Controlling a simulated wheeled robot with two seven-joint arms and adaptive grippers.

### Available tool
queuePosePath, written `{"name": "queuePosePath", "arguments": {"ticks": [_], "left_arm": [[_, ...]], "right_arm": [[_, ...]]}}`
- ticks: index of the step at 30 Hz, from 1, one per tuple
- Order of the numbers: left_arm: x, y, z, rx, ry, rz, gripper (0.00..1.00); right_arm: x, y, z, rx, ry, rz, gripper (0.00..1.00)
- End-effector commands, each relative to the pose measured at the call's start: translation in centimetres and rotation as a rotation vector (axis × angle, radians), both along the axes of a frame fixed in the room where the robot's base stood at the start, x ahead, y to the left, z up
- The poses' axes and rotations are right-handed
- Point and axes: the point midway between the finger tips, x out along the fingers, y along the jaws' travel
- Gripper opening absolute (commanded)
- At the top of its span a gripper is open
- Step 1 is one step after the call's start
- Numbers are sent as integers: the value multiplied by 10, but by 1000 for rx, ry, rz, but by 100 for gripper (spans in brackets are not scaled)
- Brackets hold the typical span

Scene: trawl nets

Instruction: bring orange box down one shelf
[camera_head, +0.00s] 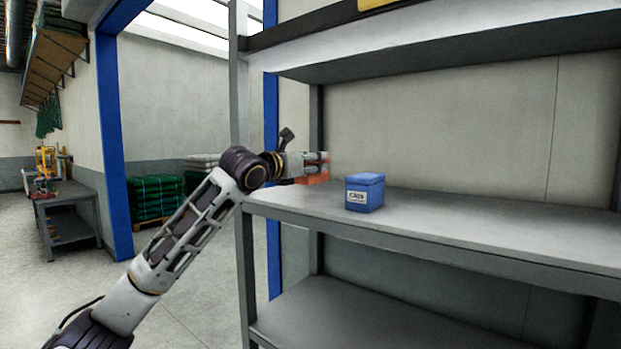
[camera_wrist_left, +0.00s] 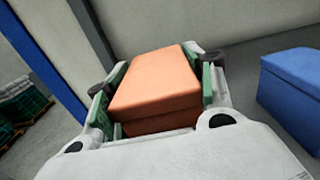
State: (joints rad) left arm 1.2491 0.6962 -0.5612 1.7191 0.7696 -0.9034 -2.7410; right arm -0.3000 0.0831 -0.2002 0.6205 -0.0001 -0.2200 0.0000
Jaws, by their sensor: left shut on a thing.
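The orange box (camera_head: 314,179) is at the left end of the middle shelf (camera_head: 440,212), mostly hidden behind my left gripper (camera_head: 316,160) in the head view. In the left wrist view the orange box (camera_wrist_left: 155,82) sits between the two fingers of the left gripper (camera_wrist_left: 157,95), which is shut on it. I cannot tell whether the box touches the shelf. The lower shelf (camera_head: 370,315) below shows a bare surface. My right gripper is not in view.
A blue box (camera_head: 364,193) with a white label stands on the middle shelf to the right of the orange box; it also shows in the left wrist view (camera_wrist_left: 292,92). A grey upright post (camera_head: 242,270) stands at the shelf's left front corner. An upper shelf (camera_head: 430,50) hangs above.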

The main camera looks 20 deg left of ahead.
Motion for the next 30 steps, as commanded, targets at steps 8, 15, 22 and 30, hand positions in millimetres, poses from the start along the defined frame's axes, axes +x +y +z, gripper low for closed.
{"name": "queuePosePath", "arguments": {"ticks": [8, 15, 22, 30], "left_arm": [[0, 0, -4, 0, -1, 0, 22], [0, 0, -25, -1, 1, -1, 22], [0, 0, -39, -1, -2, 0, 22], [-1, 0, -41, -1, -2, 0, 22]], "right_arm": [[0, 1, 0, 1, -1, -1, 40], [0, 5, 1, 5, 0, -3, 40], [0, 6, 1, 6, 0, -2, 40], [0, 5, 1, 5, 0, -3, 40]]}}
